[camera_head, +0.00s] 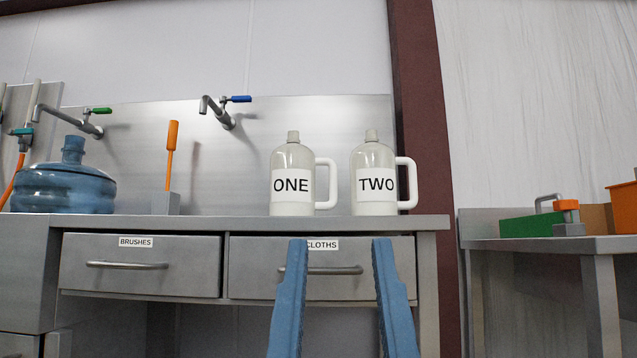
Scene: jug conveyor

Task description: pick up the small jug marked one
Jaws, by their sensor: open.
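The small jug marked ONE (292,156) stands upright on the metal counter (250,223). It is pale and translucent, with a white label, a capped neck and a white handle on its right side. A matching jug marked TWO (373,155) stands just to its right, with its handle also on the right. My gripper (338,242) shows low in the picture as two blue fingers, spread apart and empty. Its fingertips appear below the counter edge, in front of the drawer marked CLOTHS. The jugs are fully in view.
A large blue water bottle (65,190) and an orange-handled brush in a grey holder (166,203) stand to the left. Two taps (218,110) reach from the back wall. A side table (560,243) on the right holds a green box and an orange bin. Counter beside jug ONE's left is clear.

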